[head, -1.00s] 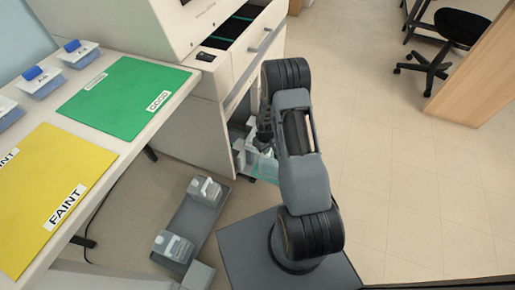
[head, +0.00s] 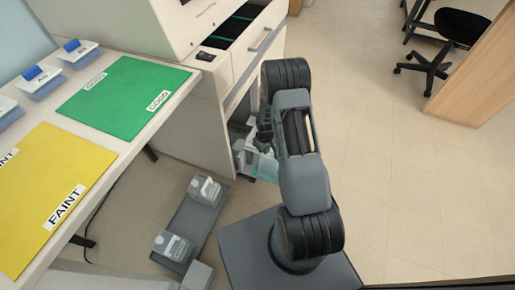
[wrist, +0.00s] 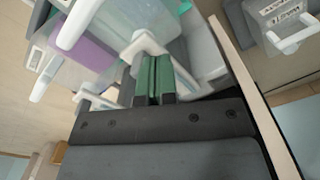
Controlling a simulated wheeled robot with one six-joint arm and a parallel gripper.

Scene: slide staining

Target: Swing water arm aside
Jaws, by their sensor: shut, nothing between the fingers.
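The white staining machine (head: 185,110) stands at the back, with its low bay open beside my arm. My gripper (wrist: 153,80) is shut, its two green fingertips together with nothing between them. In the wrist view it is close to a white handle-like bar (wrist: 140,45) on the bottles; whether they touch I cannot tell. In the head view my arm reaches down to the bay and partly hides it. I cannot pick out the water arm with certainty in either view.
A bottle with purple liquid (wrist: 95,55) and other clear bottles with white handles crowd the gripper. A grey floor tray (head: 190,222) holds two clear bottles (head: 204,190). A green mat (head: 125,95) and a yellow mat (head: 50,190) lie on the bench.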

